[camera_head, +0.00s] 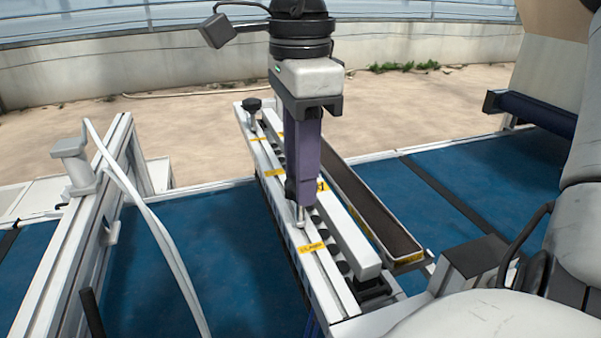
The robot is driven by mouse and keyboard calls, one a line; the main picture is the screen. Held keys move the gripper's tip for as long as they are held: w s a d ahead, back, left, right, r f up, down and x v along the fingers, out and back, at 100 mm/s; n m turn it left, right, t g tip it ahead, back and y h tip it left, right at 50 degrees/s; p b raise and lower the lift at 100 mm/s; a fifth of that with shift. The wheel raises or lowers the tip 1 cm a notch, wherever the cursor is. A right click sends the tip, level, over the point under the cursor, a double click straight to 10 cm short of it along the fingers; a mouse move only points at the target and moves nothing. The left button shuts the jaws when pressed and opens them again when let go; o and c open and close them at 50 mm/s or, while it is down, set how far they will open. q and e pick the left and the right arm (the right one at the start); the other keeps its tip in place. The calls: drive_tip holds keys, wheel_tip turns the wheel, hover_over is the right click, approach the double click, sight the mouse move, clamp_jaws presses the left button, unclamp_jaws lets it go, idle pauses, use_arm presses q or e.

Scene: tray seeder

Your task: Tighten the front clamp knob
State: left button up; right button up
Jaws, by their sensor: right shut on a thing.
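The seeder's clamp bar (330,275) is a long white rail with yellow labels, running from back left to front right over the blue bed. My right gripper (300,190) points straight down at its near half and is shut on the front clamp knob. The knob is mostly hidden by the fingers; its bright metal stem (300,216) shows just below the fingertips and meets the rail. A second black clamp knob (252,105) stands upright on its stem at the rail's far end. My left gripper is not in view.
A long narrow brown-lined trough (365,205) lies along the right side of the rail. A metal frame (75,245) with a white cable stands at the left. Blue bed surface (215,235) lies between them. A dark roller (535,112) is at the far right.

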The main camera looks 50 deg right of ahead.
drive_tip(key=m+b, duration=0.1)
drive_tip(key=m, duration=0.3)
drive_tip(key=shift+m, duration=0.4)
drive_tip(key=m+b, duration=0.1)
drive_tip(key=m, duration=0.3)
drive_tip(key=shift+b, duration=0.35)
drive_tip(key=m, duration=0.3)
drive_tip(key=shift+b, duration=0.3)
drive_tip(key=shift+m, duration=1.5)
drive_tip(key=shift+b, duration=0.3)
drive_tip(key=o, duration=1)
drive_tip(key=shift+o, duration=0.2)
